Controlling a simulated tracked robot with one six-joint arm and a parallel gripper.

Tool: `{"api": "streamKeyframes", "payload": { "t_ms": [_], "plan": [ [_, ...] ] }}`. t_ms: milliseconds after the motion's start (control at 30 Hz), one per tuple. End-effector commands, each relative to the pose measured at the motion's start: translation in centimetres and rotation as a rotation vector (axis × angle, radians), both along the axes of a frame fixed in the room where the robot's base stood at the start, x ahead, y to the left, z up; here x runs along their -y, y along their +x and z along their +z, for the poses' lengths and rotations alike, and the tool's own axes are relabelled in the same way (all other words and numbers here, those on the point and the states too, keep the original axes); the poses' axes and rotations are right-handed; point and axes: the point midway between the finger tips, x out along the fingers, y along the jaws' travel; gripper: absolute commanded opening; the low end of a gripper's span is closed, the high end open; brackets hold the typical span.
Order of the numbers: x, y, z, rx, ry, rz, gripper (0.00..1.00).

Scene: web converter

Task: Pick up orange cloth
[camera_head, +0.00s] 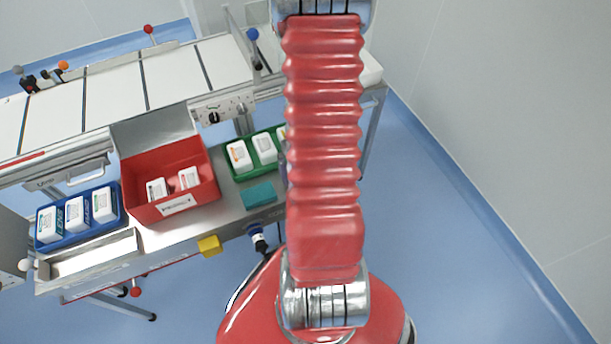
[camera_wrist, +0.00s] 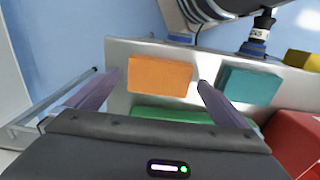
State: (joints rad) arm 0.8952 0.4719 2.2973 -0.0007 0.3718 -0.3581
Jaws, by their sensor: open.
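The orange cloth (camera_wrist: 160,75) is a flat rectangular block lying on the metal shelf, in the wrist view. It is hidden behind my arm in the head view. My gripper (camera_wrist: 150,88) is open, with one purple-grey finger to the left of the orange cloth and one to its right. The fingers look apart from the cloth, and I cannot tell their exact height over the shelf.
A teal cloth (camera_head: 259,195) lies just beside, also in the wrist view (camera_wrist: 250,86).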

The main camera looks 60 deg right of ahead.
Motion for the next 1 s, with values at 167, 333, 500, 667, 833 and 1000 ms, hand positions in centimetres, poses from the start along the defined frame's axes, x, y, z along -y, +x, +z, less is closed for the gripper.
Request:
{"api": "streamKeyframes", "payload": {
  "t_ms": [167, 333, 500, 667, 833, 1000],
  "plan": [
    [-0.01, 0.0, -0.77, 0.0, 0.0, 0.0, 1.0],
    [0.01, 0.01, -0.77, 0.001, -0.001, 0.0, 1.0],
    [0.0, 0.01, -0.76, 0.001, -0.001, 0.0, 1.0],
    [0.0, 0.01, -0.75, 0.001, -0.001, 0.0, 1.0],
    [-0.01, 0.01, -0.75, 0.001, -0.001, 0.0, 0.89],
    [-0.01, 0.02, -0.75, 0.001, -0.001, 0.0, 0.78]
  ]
}}
